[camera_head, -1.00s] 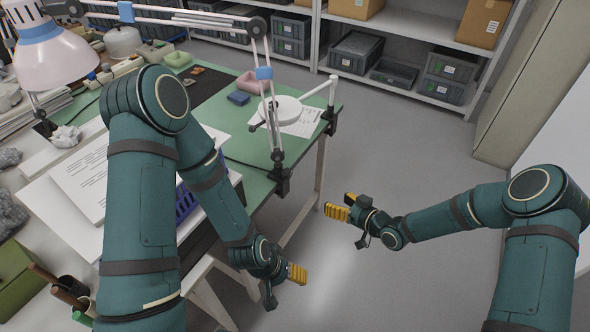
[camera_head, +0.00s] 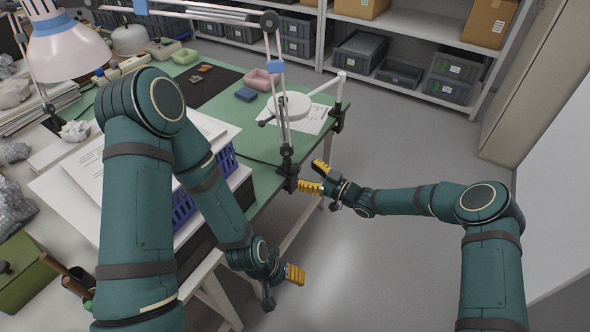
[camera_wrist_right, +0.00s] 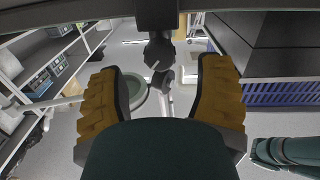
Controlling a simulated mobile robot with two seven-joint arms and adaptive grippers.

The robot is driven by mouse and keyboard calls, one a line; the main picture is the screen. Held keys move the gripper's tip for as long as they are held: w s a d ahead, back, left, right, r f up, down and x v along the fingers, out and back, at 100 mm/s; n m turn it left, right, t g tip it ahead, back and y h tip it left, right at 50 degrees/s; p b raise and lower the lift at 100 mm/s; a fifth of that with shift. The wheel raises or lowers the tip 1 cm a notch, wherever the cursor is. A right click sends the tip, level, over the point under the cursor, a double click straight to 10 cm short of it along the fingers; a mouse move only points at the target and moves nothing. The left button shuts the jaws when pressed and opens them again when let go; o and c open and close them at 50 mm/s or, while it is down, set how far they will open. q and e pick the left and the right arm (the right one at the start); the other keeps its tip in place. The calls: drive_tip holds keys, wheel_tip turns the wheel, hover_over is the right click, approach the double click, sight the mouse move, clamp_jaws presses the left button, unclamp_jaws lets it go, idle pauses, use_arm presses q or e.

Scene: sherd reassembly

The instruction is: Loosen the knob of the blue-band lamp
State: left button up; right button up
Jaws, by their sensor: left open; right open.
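The blue-band lamp has a pale pink shade (camera_head: 68,55) at the upper left. Its jointed arm has a blue band (camera_head: 277,66) and runs down to a dark clamp (camera_head: 288,172) on the table's near right edge. My right gripper (camera_head: 314,176) is open and empty, just right of that clamp, apart from it or nearly touching. In the right wrist view, a dark knob-like part (camera_wrist_right: 158,50) shows beyond and between the open yellow fingers (camera_wrist_right: 160,95). My left gripper (camera_head: 283,274) is open and empty, low beside the table; its fingers partly hide each other.
A second lamp with a round white head (camera_head: 289,106) is clamped further back on the green table mat (camera_head: 262,150). A blue crate (camera_head: 184,204) and papers lie behind my left arm. Shelves with grey bins (camera_head: 357,52) stand at the back. The floor right of the table is clear.

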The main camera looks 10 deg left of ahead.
sight(299, 170)
drive_tip(key=x, duration=0.5)
drive_tip(key=shift+b, duration=0.3)
clamp_jaws()
